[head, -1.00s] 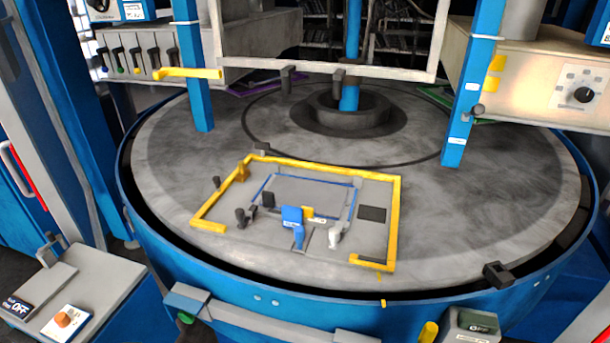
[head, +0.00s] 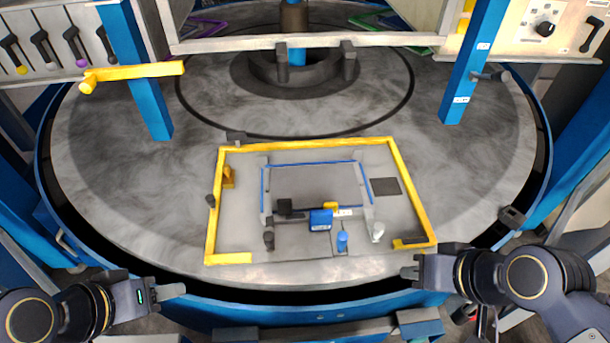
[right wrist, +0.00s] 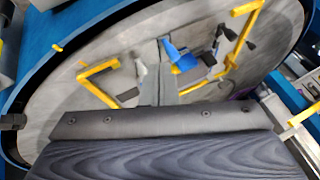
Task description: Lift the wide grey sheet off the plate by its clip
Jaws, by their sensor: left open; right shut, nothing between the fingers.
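The wide grey sheet (head: 315,185) lies flat inside the yellow-framed area on the round plate (head: 110,170), with thin blue strips along its edges. A blue clip-like block (head: 320,220) stands at its near edge, beside a small yellow tab and a white label. A black block (head: 285,206) sits left of it. I cannot tell for certain which is the sheet's clip. The blue block also shows in the right wrist view (right wrist: 182,58). My left gripper (head: 150,284) is open and empty at the plate's near left. My right gripper (head: 415,269) is shut and empty near the front rim, apart from the sheet.
A yellow frame (head: 213,210) borders the work area. A blue knob (head: 342,238), a white knob (head: 377,232) and a dark knob (head: 268,238) stand along the near side. Blue posts (head: 137,75) rise at left and right. A crossbar (head: 300,40) spans the back.

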